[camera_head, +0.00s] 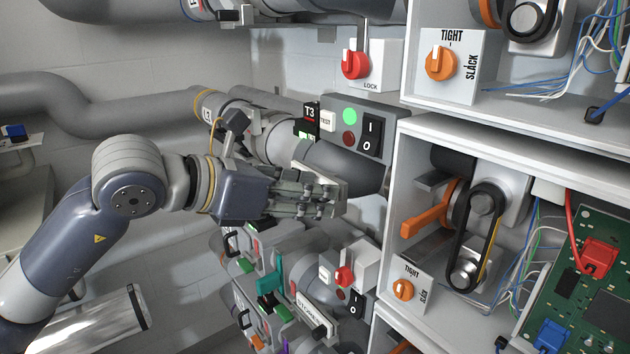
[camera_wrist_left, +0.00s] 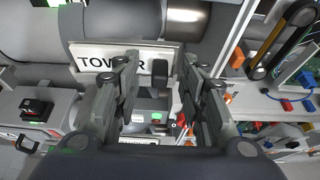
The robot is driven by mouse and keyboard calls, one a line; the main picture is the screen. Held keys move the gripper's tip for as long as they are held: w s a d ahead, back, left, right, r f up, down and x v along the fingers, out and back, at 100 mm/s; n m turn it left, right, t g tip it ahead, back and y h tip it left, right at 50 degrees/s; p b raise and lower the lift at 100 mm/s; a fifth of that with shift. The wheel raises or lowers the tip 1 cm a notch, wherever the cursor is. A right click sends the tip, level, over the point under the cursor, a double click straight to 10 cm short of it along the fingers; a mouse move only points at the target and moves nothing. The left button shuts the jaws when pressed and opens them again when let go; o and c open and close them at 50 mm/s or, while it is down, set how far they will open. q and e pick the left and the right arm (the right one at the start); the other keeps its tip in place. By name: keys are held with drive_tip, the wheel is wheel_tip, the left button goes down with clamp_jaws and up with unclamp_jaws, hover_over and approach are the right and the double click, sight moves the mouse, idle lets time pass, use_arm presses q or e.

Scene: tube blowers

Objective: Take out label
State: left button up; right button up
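A white label (camera_wrist_left: 98,59) with black letters, read as "TOWER" but partly covered by a finger, is on the grey tube in the left wrist view. A black knob (camera_wrist_left: 160,73) sits at its right end. My left gripper (camera_wrist_left: 156,78) is open, with one finger on each side of the knob; I cannot tell whether they touch it. In the head view my left gripper (camera_head: 333,193) is in front of the upper tube blower (camera_head: 345,163) and hides most of the label. My right gripper is not in view.
A lower blower carries another white label (camera_head: 312,311) with a black knob. A red lock switch (camera_head: 355,65) and a panel with an I/O switch (camera_head: 371,134) are close above the hand. Open cabinets with belts (camera_head: 480,230) and wires stand at the right.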

use_arm(q)
clamp_jaws()
drive_tip(key=shift+r, duration=0.15)
